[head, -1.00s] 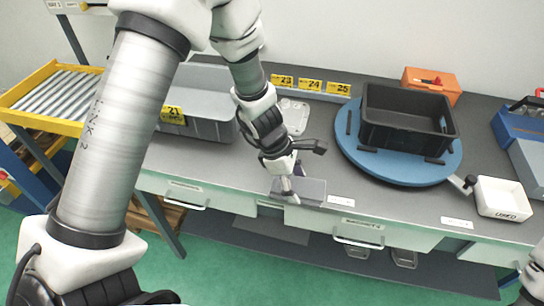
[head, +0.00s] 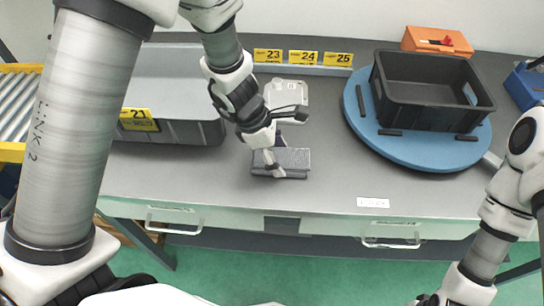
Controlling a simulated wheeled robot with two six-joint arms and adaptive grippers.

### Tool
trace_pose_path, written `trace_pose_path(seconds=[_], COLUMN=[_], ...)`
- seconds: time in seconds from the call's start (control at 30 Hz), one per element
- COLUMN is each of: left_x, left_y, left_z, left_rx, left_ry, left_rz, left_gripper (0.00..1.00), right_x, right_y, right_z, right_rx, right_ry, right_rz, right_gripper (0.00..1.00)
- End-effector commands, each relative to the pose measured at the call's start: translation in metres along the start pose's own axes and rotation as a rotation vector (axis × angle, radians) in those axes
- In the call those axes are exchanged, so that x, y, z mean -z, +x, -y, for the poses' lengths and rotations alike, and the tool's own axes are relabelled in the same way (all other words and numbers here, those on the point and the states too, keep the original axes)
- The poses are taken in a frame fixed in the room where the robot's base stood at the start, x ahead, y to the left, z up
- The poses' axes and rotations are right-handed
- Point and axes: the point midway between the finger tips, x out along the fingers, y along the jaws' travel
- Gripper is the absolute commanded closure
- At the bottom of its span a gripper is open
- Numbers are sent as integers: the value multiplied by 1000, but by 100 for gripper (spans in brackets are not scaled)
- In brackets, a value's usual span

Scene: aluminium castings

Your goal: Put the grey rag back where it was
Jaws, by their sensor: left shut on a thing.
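The grey rag (head: 296,160) is a flat, dark grey folded piece in the middle of the head view, over the grey bench top (head: 220,180). My left gripper (head: 276,166) comes down on it from above and is shut on its left part. The fingers hide some of the rag. I cannot tell whether the rag touches the bench or hangs just above it. My right arm comes in at the right edge and runs down to the bottom edge; its gripper is out of the picture.
A grey bin (head: 190,132) with label 21 (head: 138,119) stands left. A black crate (head: 430,105) sits on a blue turntable (head: 365,130) at right. Labels 23 to 25 (head: 303,57) line the back. Bench right of the rag is clear.

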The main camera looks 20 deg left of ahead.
Motion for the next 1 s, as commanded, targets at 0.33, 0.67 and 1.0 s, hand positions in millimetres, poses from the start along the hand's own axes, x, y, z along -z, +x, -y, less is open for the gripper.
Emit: trace_pose_path(seconds=[0.33, 0.67, 1.0], left_x=[1, 1, -4], left_y=[1, 1, -51], left_z=[0, 0, -1], left_rx=[-2, -1, -4], left_ry=[0, 0, 0], left_rz=[-3, -3, 1], left_gripper=[20, 5, 5], right_x=[0, 0, 0], right_y=[0, 0, -23], right_z=[0, 0, 0], right_rx=[0, 0, 0], right_ry=[1, 0, 0], right_rz=[-1, -1, -1], right_gripper=[60, 60, 60])
